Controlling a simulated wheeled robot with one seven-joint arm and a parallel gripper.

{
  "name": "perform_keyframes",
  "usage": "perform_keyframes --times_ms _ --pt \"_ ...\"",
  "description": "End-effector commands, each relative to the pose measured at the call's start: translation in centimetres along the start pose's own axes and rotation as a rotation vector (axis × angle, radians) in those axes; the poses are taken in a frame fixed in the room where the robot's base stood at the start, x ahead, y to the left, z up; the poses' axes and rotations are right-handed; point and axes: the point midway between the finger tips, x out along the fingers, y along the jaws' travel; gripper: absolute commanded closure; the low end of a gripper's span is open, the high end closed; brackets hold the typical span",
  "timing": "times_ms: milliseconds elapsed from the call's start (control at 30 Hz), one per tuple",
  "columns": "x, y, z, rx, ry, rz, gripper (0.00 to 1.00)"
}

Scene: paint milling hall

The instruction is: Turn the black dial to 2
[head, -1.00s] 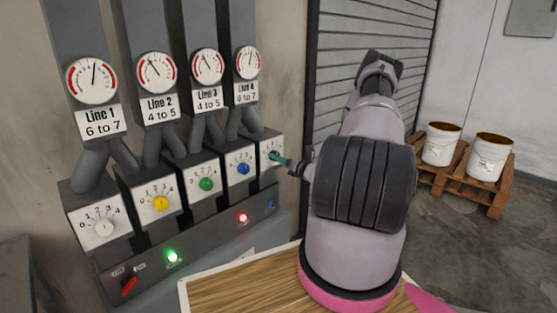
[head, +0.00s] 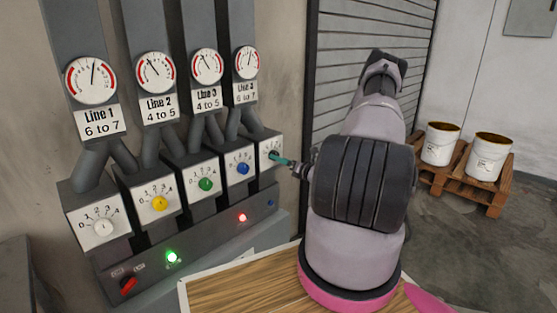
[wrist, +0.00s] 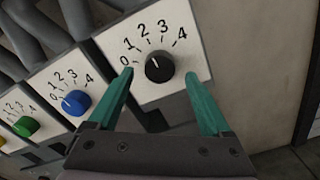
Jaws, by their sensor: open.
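The black dial (wrist: 159,68) sits on a white plate (wrist: 185,85) marked 0 to 4, the rightmost of the row. Its small white mark points up and left, toward the 1 to 2 side; I cannot tell the exact number. My gripper (wrist: 159,73) is open, with one teal finger left of the dial and the other right of it, and gaps show on both sides. In the head view my gripper (head: 283,160) is at the rightmost box (head: 264,148), and its fingers partly hide the dial.
The blue dial (wrist: 76,102) is just left of the black one. Green (head: 205,184), yellow (head: 160,203) and white (head: 103,227) dials continue the row. A red switch (head: 128,285) and lit lamps are on the panel below. A wooden tabletop (head: 240,290) lies in front.

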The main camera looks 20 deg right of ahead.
Motion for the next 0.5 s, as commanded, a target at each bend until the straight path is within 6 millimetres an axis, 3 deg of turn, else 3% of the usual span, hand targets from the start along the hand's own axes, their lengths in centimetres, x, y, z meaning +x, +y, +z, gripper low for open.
perform_keyframes --times_ms 300,500 --pt "-6.5 -0.1 0.0 0.003 -0.001 -0.004 0.17" --pt "-8.5 -0.1 0.0 0.001 -0.001 -0.002 0.17"
